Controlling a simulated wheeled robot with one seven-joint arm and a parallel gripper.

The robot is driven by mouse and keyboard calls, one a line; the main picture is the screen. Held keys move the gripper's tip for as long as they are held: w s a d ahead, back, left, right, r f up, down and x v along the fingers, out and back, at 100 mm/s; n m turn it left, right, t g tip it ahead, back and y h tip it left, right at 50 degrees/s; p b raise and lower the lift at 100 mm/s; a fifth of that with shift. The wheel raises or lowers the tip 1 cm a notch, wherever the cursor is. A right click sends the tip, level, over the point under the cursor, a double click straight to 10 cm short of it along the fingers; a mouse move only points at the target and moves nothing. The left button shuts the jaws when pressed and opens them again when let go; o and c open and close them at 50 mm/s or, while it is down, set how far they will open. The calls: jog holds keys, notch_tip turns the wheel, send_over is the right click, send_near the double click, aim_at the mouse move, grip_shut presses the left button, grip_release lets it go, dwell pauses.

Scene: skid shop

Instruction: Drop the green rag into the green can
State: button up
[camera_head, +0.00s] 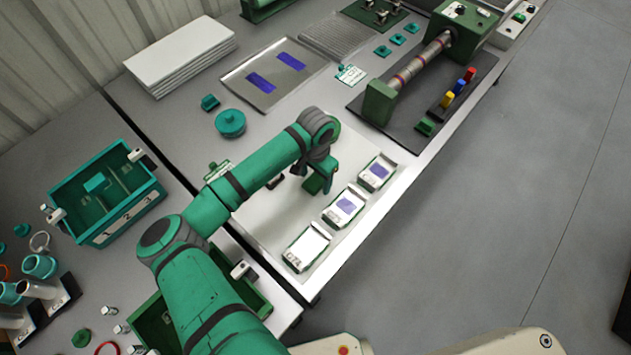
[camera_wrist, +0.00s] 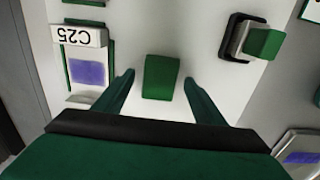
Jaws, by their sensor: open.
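My gripper (camera_head: 318,184) is over a white board on the bench, with its jaws apart. In the wrist view its two fingers (camera_wrist: 161,88) stand either side of a small green block-like piece (camera_wrist: 161,77), with gaps on both sides. I cannot tell whether this piece is the green rag; my gripper hides it in the head view.
Several small labelled trays (camera_head: 343,207) line the board's right edge; one with a blue patch (camera_wrist: 88,73) is close to a finger. A green block on a metal holder (camera_wrist: 262,43) is at right. A teal bin (camera_head: 105,195) stands left; a green roller machine (camera_head: 420,60) stands behind right.

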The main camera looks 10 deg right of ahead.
jog(key=shift+f, duration=0.15)
jog(key=c, duration=1.2)
jog(key=shift+c, duration=0.2)
jog(key=shift+r, duration=0.35)
notch_tip(320, 180, up, 2)
jog(key=shift+r, duration=0.25)
jog(key=s+d+r, duration=0.3)
jog(key=s+r, duration=0.6)
jog(key=s, duration=0.4)
jog(key=shift+s+d+r, duration=0.2)
jog(key=shift+d+r, duration=0.1)
jog(key=shift+r, duration=0.1)
